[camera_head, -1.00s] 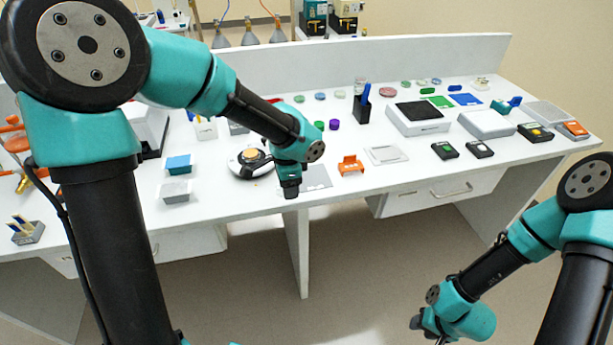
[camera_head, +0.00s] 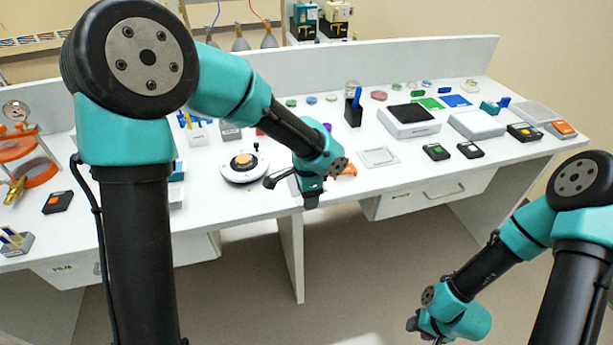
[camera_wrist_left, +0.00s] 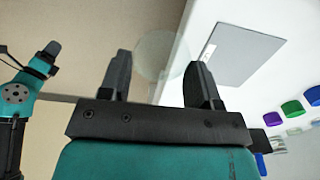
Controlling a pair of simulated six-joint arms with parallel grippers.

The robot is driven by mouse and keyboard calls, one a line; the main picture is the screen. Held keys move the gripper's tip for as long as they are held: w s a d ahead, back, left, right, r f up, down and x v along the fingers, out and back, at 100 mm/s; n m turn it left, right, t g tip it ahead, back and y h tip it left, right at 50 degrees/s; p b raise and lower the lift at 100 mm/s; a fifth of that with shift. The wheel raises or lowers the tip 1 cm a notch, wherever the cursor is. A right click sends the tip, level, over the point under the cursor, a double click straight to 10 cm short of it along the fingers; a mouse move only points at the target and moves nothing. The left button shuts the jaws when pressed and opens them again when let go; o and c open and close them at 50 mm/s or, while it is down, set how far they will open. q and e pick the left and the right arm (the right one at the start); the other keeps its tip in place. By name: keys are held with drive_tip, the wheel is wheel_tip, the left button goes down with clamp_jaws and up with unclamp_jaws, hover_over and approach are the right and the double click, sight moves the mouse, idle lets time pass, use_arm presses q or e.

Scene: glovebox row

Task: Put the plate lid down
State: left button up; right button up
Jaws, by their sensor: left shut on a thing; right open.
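The plate lid (camera_wrist_left: 163,56) is a clear, faint round disc in the left wrist view. It sits between the fingertips of my left gripper (camera_wrist_left: 158,80), which is shut on it. In the head view my left gripper (camera_head: 312,198) hangs at the table's front edge, right of the white round device; I cannot make out the lid there. A flat grey mat (camera_wrist_left: 232,54) lies on the white table, to the right of the lid in the wrist view. My right gripper (camera_head: 424,326) is low at the right, away from the table, open and empty.
The white round device (camera_head: 244,178) carries a tan dish (camera_head: 243,159). An orange rack (camera_head: 347,169) is partly hidden behind my left gripper. Coloured caps (camera_wrist_left: 292,108) stand near the mat.

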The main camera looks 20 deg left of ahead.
use_arm(q)
drive_tip(key=w+a, duration=0.1)
drive_tip(key=w, duration=0.2)
drive_tip(key=w+a, duration=0.1)
drive_tip(key=w, duration=0.3)
drive_tip(key=w+a+f, duration=0.1)
drive_tip(key=w, duration=0.3)
drive_tip(key=shift+w+a+f, duration=0.15)
drive_tip(key=shift+w+a, duration=0.05)
drive_tip(key=shift+w, duration=0.25)
drive_tip(key=shift+f, duration=1.7)
drive_tip(key=shift+f, duration=0.15)
drive_tip(key=o, duration=0.9)
wheel_tip(320, 180, up, 12)
drive_tip(key=shift+r, duration=0.2)
